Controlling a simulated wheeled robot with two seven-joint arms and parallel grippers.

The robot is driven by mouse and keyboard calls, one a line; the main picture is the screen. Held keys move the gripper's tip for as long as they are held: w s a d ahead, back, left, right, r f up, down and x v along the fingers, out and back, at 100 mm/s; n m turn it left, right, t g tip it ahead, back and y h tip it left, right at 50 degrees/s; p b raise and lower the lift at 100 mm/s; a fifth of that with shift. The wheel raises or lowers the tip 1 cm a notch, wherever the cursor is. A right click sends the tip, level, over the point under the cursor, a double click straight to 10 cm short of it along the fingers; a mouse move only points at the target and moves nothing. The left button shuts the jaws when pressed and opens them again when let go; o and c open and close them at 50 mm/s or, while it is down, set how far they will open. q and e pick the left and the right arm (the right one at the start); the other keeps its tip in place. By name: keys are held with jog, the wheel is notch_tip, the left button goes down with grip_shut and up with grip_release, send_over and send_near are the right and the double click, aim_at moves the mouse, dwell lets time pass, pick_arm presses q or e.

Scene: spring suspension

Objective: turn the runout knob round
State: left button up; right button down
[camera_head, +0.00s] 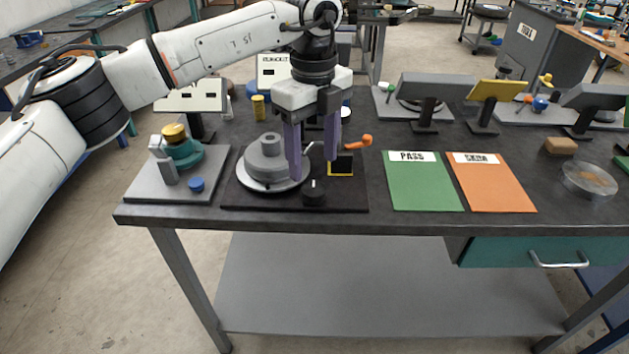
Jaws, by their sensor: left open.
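The runout knob (314,192) is a small black knob with a white mark on its top. It sits at the front of a dark base plate (240,204). A round grey disc with a raised hub (268,164) stands on the same plate, left of the knob. My left gripper (312,168) points down over the plate, its two purple fingers apart with nothing seen between them. The fingers are just behind and above the knob; I cannot tell whether they touch anything. They partly hide the back of the plate. My right gripper is not in view.
An orange-tipped lever (363,141) and a yellow-edged black block (341,164) stand close right of the fingers. A grey plate with a teal device (184,152) is on the left. Green (424,182) and orange (491,183) mats lie flat to the right.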

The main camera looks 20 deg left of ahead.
aim_at(314, 188)
pick_arm(q)
notch_tip(314, 188, down, 7)
jog(key=shift+r+p, duration=0.1)
jog(key=shift+p, duration=0.2)
jog(key=c, duration=1.1)
